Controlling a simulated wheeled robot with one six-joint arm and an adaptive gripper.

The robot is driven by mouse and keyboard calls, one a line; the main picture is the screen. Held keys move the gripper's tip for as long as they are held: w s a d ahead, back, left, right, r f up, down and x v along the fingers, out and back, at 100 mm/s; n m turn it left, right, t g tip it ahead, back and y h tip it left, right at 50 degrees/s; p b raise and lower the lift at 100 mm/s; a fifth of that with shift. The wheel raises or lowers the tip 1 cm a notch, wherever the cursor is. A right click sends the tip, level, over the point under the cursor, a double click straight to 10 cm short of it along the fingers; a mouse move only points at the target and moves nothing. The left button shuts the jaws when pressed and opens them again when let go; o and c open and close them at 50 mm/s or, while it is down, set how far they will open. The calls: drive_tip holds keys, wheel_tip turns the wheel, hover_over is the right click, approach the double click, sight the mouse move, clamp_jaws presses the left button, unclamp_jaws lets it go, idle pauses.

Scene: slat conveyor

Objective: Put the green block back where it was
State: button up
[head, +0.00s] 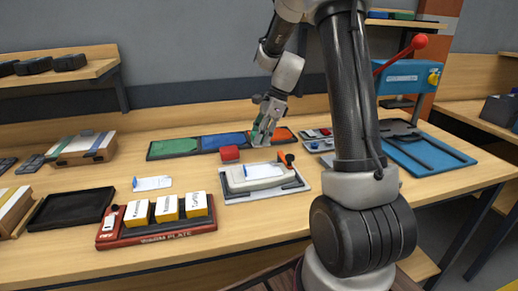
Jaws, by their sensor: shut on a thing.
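My gripper (262,138) is at the back middle of the bench, pointing down by the border of the blue and orange pads. It is shut on a green block (256,130), of which only a sliver shows beside the fingers. I cannot tell whether the block touches the surface under it. A green pad (174,147), a blue pad (222,141) and an orange pad (284,136) lie in a row. A red block (229,153) sits just in front of the blue pad.
A light tray (235,198) with a pale device stands in front of my gripper. A red-based plate (160,237) holds several yellow and white blocks. A black tray (70,208) lies at left. A blue press (408,78) stands at right. Bare wood shows around the white card (152,183).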

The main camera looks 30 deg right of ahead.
drive_tip(key=shift+f, duration=2.15)
drive_tip(key=shift+f, duration=0.1)
drive_tip(key=o, duration=1)
drive_tip(key=v, duration=1.2)
drive_tip(key=s+a+r+n+t+h, duration=0.1)
drive_tip(key=s+a+r+n, duration=0.1)
drive_tip(key=s+r+n, duration=0.4)
drive_tip(key=s+a+r+n+h, duration=0.15)
drive_tip(key=s+n, duration=0.25)
drive_tip(key=s, duration=0.4)
drive_tip(key=s+n, duration=0.3)
drive_tip(key=s, duration=0.1)
drive_tip(key=s+n+t+h, duration=0.1)
drive_tip(key=s+n, duration=0.3)
drive_tip(key=s, duration=0.1)
drive_tip(key=s+a+n+t+h, duration=0.1)
drive_tip(key=s+n, duration=0.2)
drive_tip(key=s, duration=0.1)
drive_tip(key=shift+s+a+f, duration=0.1)
drive_tip(key=shift+s+f, duration=0.1)
drive_tip(key=shift+s, duration=0.1)
